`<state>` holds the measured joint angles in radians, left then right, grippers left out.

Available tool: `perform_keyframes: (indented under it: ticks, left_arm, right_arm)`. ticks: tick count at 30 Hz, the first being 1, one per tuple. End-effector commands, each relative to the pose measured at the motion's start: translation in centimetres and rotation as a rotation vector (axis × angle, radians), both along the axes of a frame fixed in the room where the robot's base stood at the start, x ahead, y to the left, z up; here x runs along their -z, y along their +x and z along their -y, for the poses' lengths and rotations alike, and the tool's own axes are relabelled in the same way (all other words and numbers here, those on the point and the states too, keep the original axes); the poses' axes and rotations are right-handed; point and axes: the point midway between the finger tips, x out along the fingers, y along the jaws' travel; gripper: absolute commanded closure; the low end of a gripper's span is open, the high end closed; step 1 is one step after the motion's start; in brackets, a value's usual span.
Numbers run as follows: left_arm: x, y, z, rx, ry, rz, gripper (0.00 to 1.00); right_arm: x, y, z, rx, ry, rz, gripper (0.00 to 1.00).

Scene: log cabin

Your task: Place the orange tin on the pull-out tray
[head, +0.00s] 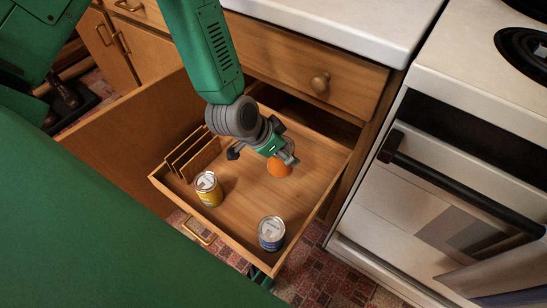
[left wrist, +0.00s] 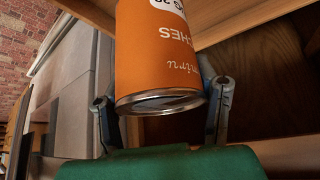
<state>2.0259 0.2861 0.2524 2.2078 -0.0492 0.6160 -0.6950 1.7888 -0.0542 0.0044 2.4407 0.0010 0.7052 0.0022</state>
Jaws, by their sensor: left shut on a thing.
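The orange tin (head: 279,168) is between the fingers of my left gripper (head: 280,150), over the right back part of the wooden pull-out tray (head: 245,185). In the left wrist view the orange tin (left wrist: 160,55) fills the gap between the two fingers (left wrist: 163,105), and its metal rim faces the camera. My left gripper is shut on it. The gripper hides part of the tin in the head view, and I cannot tell whether its lower end touches the tray floor.
On the tray, a yellow tin (head: 208,189) stands at the front left and a blue tin (head: 271,233) at the front right. A slotted wooden rack (head: 192,153) is at the left side. A closed drawer (head: 300,70) is above, and a white oven (head: 445,190) stands right.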

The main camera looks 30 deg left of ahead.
Motion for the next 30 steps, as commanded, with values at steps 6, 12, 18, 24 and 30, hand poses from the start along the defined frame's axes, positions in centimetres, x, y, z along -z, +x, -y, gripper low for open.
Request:
perform_keyframes:
  ticks: [6,12,18,24,30]
  left_arm:
    - [2.2,0.1,0.3,0.001,0.004,-0.001,0.89]
    - [5.7,0.0,0.4,0.000,0.005,-0.002,0.89]
    - [8.2,0.1,0.3,0.000,0.003,-0.002,0.89]
    - [10.1,0.1,0.2,-0.001,0.003,-0.002,0.89]
    - [12.1,0.1,0.3,0.001,0.005,0.000,0.89]
  right_arm:
    - [1.7,0.0,0.0,-0.001,0.001,0.000,0.60]
    - [3.3,0.0,0.0,-0.001,0.000,0.000,0.60]
    - [4.2,0.0,0.0,0.000,0.000,0.000,0.60]
    - [5.1,0.0,0.0,0.000,0.000,0.001,0.60]
    - [6.0,0.0,0.0,-0.001,0.000,0.000,0.60]
